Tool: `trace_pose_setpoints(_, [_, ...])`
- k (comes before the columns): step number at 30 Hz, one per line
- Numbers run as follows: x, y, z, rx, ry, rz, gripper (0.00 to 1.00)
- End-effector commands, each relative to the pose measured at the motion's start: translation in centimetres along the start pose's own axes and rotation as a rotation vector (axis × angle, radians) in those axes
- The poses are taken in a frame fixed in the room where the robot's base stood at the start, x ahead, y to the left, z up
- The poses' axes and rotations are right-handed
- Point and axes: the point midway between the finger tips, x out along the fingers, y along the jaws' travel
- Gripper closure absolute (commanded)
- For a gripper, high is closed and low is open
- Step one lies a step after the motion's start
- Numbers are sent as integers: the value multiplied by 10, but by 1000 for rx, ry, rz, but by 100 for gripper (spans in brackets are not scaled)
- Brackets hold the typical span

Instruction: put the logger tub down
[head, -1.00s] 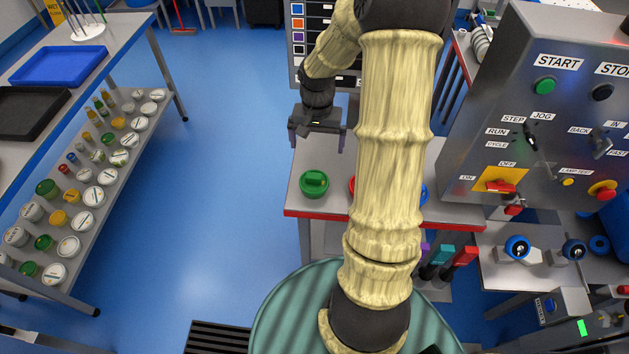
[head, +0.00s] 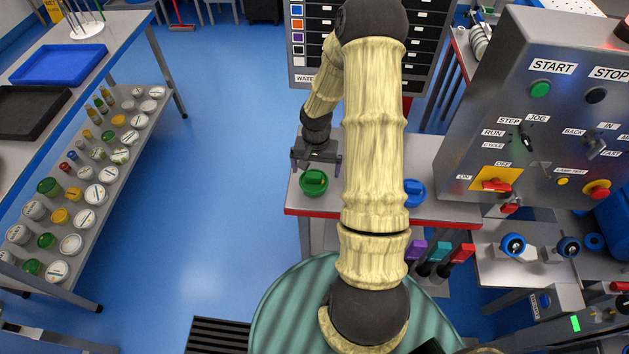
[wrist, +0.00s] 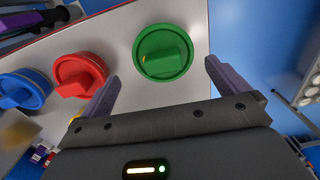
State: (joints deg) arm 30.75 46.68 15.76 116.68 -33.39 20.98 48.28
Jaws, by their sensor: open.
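A round green tub with a raised grip bar (head: 313,182) stands upright at the left end of the red-edged table (head: 300,213). It also shows in the wrist view (wrist: 164,52), in line with the space between the fingers. My gripper (head: 316,165) is open and empty, just behind and above the green tub in the head view. I cannot tell any contact. A red tub (wrist: 80,76) and a blue tub (wrist: 22,90) stand in a row beside it. In the head view my arm hides the red one and partly covers the blue one (head: 414,192). No readable label tells which is the logger tub.
A grey control panel (head: 540,120) stands at the right. A rack with several jars and tubs (head: 90,190) is at the left, under a bench with a blue tray (head: 60,65). The blue floor (head: 220,150) between is clear.

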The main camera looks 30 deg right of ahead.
Motion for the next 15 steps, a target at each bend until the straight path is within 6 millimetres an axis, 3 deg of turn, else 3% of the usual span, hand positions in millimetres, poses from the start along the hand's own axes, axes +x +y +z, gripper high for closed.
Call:
trace_pose_setpoints(5, [14,0,0,-1,-1,0,0])
trace_pose_setpoints(15, [15,0,0,0,0,1,0])
